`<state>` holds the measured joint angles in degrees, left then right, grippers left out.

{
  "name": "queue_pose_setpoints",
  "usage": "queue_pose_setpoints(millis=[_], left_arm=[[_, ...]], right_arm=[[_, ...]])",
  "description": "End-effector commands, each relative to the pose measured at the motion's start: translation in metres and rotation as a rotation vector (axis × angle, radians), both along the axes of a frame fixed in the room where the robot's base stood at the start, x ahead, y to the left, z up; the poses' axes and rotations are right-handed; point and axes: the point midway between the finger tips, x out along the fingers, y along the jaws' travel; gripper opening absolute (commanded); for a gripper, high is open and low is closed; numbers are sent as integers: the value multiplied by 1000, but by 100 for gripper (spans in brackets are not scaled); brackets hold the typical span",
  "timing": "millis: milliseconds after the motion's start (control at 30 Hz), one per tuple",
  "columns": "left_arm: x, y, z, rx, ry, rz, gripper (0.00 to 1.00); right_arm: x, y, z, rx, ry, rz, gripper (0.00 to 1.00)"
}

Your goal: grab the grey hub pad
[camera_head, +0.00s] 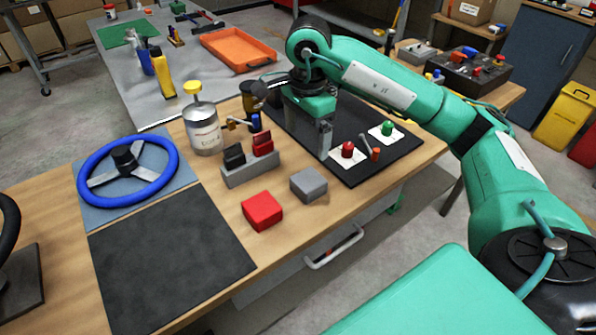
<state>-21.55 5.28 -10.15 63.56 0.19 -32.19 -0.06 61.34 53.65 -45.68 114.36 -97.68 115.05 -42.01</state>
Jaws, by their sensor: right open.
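The grey hub pad (308,184) is a small grey square block lying on the wooden table, right of a red pad (262,211) and apart from it. My right gripper (323,145) comes in from the right with its fingers pointing down, over the black mat behind the grey pad. It is open and not touching the grey pad; its far finger is largely hidden. My left gripper is out of view.
Beside the pads stands a grey block with black and red switches (249,165). A blue steering wheel (127,172), a tin (203,128) and a dark mat (170,255) are to the left. Red and green knobs (348,150) sit on the black mat (372,168). Wood in front of the grey pad is clear.

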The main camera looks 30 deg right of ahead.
Motion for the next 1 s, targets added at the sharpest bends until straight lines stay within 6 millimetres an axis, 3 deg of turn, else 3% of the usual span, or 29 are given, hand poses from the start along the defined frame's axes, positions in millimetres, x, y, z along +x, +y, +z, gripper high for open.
queue_pose_setpoints(millis=[400, 733, 1000], left_arm=[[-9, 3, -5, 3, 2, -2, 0], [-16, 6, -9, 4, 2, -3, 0], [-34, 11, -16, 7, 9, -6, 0]], right_arm=[[-2, -1, -67, -1, 6, -1, 91], [-4, -1, -93, 0, 4, 0, 91], [-8, -4, -128, 0, 5, -1, 91]])
